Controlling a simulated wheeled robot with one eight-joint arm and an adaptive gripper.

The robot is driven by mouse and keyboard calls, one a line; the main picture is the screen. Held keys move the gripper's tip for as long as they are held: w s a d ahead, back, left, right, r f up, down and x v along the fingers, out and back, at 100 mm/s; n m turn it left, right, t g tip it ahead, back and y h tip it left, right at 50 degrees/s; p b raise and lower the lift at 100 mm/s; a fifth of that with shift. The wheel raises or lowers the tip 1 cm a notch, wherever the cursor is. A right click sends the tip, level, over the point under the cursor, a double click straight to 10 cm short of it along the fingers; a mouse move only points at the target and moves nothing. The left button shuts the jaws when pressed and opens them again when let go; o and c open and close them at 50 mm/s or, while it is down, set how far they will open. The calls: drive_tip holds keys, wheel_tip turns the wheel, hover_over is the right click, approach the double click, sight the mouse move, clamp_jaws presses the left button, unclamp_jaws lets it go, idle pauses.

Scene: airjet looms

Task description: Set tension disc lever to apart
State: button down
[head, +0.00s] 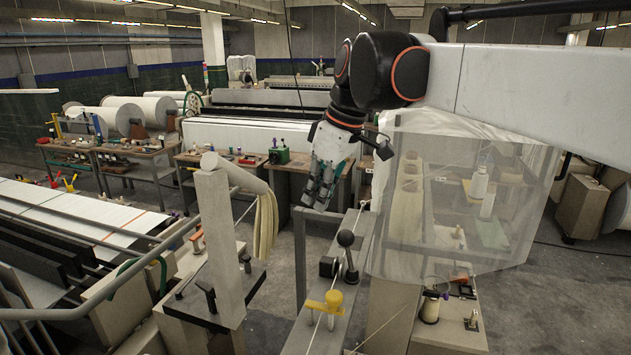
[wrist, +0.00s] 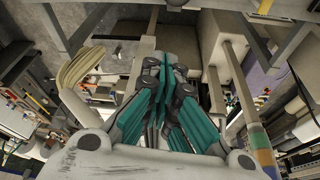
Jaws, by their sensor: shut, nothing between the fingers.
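A grey rail (head: 318,337) in the lower middle of the head view carries small thread fittings. A lever with a round black knob (head: 346,239) stands upright on it, beside a black block (head: 327,267). A yellow fitting with a round top (head: 325,303) sits nearer on the same rail. No label tells which of these is the tension disc lever. My gripper (head: 318,197) is shut and empty, pointing down above and behind the black knob, apart from it. In the wrist view its teal fingers (wrist: 163,85) are together; I cannot make out the lever there.
A translucent sheet (head: 465,190) hangs right of the rail, with cones behind it. A beige post (head: 218,245) with hanging yarn (head: 265,225) stands to the left. Workbenches (head: 130,160) and looms are farther back. Bare floor (head: 285,265) shows between post and rail.

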drive_tip(key=f, duration=0.1)
drive_tip(key=d+f+p, duration=0.1)
drive_tip(key=f, duration=0.1)
drive_tip(key=s+d+f+p, duration=0.1)
drive_tip(key=f, duration=0.1)
idle(0.5)
